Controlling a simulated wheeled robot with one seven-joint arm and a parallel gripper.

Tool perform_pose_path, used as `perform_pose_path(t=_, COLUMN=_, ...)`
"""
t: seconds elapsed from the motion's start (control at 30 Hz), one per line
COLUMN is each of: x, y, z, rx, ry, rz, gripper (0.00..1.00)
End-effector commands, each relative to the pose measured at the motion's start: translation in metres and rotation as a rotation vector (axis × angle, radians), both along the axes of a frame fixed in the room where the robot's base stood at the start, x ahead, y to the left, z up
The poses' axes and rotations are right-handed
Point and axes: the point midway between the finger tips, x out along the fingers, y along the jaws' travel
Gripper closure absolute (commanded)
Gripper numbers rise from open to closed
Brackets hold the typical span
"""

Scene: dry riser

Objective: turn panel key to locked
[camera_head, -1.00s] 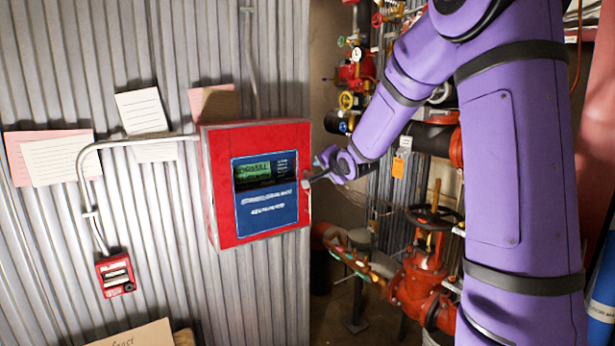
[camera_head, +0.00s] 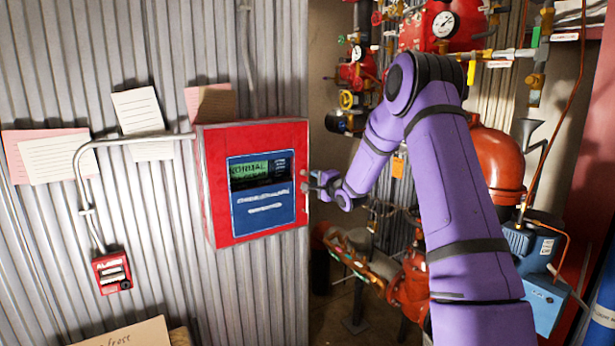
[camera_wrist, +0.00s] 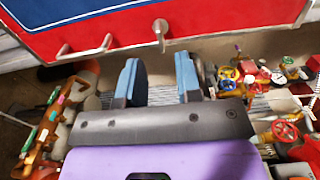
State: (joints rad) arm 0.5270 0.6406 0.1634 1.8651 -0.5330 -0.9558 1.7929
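The red panel (camera_head: 214,185) with a blue face hangs on the corrugated wall in the head view. Its lit screen appears to read "NORMAL". In the wrist view the panel's red side (camera_wrist: 215,18) fills the top. A small grey metal piece, which looks like the key (camera_wrist: 160,32), sticks out from it. My gripper (camera_wrist: 158,60) is open, its two blue fingers apart and empty just short of the key, which lines up with the gap between them. In the head view my gripper (camera_head: 312,180) is at the panel's right side; the key cannot be made out there.
A metal handle (camera_wrist: 85,48) sits left of the key on the panel side. Red valves and pipes (camera_head: 408,285) stand behind and right of my arm. A conduit (camera_head: 130,143) runs left of the panel to a small red alarm box (camera_head: 112,272).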

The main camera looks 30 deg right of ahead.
Motion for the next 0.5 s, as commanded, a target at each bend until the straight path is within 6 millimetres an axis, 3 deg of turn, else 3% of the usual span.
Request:
perform_pose_path(t=0.2, x=0.037, y=0.003, z=0.0, rx=-0.001, ry=-0.001, rz=0.001, gripper=0.68)
perform_pose_path(t=0.5, x=0.06, y=0.003, z=0.0, rx=0.0, ry=0.001, rz=0.0, gripper=0.68)
